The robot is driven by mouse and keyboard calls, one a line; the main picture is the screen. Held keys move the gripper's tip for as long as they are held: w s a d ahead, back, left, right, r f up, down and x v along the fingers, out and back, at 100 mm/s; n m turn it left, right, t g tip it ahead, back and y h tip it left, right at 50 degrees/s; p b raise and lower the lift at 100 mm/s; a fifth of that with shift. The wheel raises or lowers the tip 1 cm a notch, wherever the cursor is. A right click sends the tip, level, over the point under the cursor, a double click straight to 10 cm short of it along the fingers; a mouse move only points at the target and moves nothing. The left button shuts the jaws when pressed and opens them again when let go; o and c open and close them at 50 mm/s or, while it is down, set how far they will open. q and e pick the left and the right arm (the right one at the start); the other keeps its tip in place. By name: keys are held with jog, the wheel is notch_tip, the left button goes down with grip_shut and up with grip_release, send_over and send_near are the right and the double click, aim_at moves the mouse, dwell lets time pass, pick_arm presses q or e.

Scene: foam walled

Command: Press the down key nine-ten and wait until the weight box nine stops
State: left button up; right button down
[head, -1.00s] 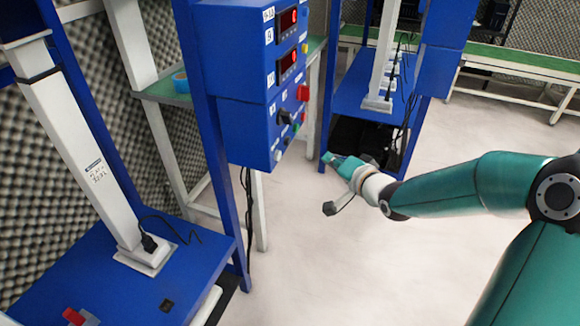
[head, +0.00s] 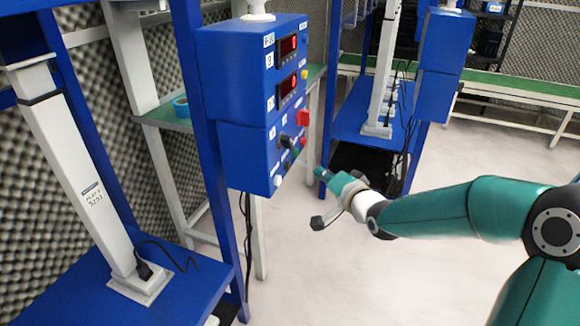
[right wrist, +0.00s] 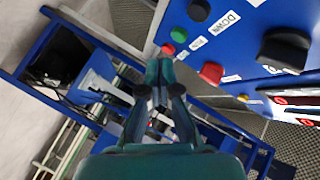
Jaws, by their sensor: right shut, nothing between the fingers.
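The blue control box (head: 240,75) hangs on a blue post, with two red-lit displays and a column of buttons and a knob on its right-facing panel. In the right wrist view, a "DOWN" label (right wrist: 228,22) is on the panel, close to a black button (right wrist: 199,10). A red button (right wrist: 179,35) and a green button (right wrist: 168,48) are near it. My right gripper (head: 321,174) is shut and empty, right of the panel's lower part. Its fingertips (right wrist: 160,70) appear apart from the buttons. I cannot identify weight box nine. My left gripper is out of view.
A white column (head: 75,170) stands on a blue base at the left. A second blue frame (head: 345,95) with cables stands behind my right gripper. A green bench (head: 510,85) runs along the back. The pale floor between is clear.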

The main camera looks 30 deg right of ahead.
aim_at(287, 166)
jog(key=shift+w+a, duration=1.6)
jog(key=shift+w, duration=0.25)
jog(key=shift+w+a+b, duration=0.1)
jog(key=shift+b, duration=0.2)
jog(key=shift+w+a, duration=0.2)
